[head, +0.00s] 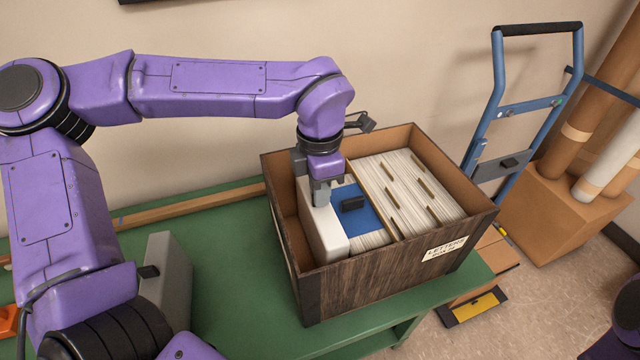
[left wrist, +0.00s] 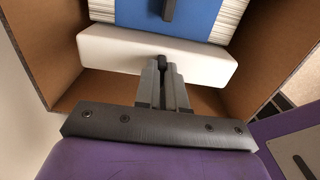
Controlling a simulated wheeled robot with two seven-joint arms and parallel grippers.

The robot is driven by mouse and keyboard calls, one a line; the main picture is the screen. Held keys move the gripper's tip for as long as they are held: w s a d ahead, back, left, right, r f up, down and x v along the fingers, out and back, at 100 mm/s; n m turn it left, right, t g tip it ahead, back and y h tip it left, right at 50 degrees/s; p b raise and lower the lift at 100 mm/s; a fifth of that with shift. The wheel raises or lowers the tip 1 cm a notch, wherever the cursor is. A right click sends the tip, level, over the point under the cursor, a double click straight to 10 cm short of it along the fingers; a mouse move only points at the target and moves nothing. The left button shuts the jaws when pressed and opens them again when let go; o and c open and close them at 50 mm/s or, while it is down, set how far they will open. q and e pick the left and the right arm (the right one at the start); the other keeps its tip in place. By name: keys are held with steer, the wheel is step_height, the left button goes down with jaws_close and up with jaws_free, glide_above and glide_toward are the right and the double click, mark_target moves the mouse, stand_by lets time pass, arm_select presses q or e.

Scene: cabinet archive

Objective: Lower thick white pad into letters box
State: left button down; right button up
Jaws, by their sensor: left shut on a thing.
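The thick white pad (head: 325,232) is upright inside the left part of the wooden letters box (head: 385,268), beside a blue divider (head: 357,213) and rows of packed papers (head: 400,188). My left gripper (head: 320,192) is shut on the pad's upper edge. In the left wrist view the gripper (left wrist: 163,75) holds the white pad (left wrist: 110,48), with the blue divider (left wrist: 150,14) just beyond it. The pad's lower edge is hidden, so I cannot tell whether it touches the box floor. My right gripper is not in view.
The box stands on a green table (head: 215,265). A grey upright block (head: 168,275) stands at its left. A blue hand truck (head: 520,105) and a carton with cardboard tubes (head: 560,215) are at the right. Brown box walls (left wrist: 50,50) surround the pad.

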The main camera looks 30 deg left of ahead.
arm_select(q)
steer(key=shift+f+b, duration=1)
steer(key=shift+f, duration=1.1)
steer(key=c, duration=1.1)
jaws_free()
steer(key=shift+c, duration=0.2)
steer(key=shift+c, duration=0.4)
steer(key=shift+r, duration=0.1)
step_height(320, 180, up, 7)
steer(key=p, duration=0.8)
